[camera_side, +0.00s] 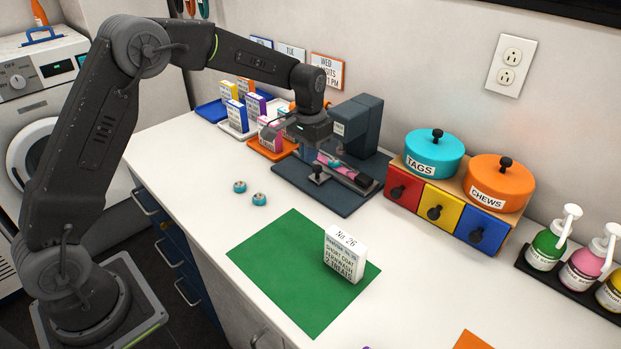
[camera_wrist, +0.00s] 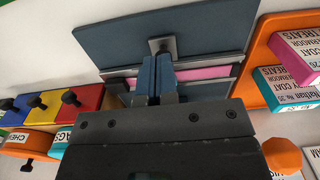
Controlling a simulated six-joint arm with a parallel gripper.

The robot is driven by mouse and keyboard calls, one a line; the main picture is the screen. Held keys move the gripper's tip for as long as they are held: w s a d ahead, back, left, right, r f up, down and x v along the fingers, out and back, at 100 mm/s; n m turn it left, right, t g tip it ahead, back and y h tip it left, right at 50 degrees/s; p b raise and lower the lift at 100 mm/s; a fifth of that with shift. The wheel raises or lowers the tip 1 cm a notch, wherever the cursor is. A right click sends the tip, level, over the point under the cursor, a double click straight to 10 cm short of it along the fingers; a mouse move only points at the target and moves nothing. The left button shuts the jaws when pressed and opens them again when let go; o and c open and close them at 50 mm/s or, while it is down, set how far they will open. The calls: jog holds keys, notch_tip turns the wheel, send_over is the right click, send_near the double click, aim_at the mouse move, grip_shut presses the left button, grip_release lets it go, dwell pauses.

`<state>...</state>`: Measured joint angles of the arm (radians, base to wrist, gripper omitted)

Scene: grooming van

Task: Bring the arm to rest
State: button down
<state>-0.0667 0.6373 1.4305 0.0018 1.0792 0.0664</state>
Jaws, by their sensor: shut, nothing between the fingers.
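My gripper (camera_wrist: 155,66) is shut and empty, its blue-grey fingers pressed together in the wrist view. It hangs from my raised, bent arm over the dark grey machine (camera_side: 361,124) at the back of the counter. The machine's flat base (camera_side: 352,205) carries a pink strip (camera_side: 335,163), which also shows behind my fingers in the wrist view (camera_wrist: 205,73). A grey clamp piece (camera_wrist: 162,45) lies just beyond my fingertips in that view. I cannot tell whether they touch it. In the side view the fingertips are hard to make out.
A white No 26 box (camera_side: 345,255) stands on a green mat (camera_side: 285,285). Two small teal-rimmed pieces (camera_side: 240,187) lie nearby. Colored drawers with lidded tins (camera_side: 433,155) and pump bottles (camera_side: 549,245) stand right. Boxes on trays (camera_side: 270,150) stand left of the machine.

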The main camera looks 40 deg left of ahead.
jog(key=shift+r, duration=1.25)
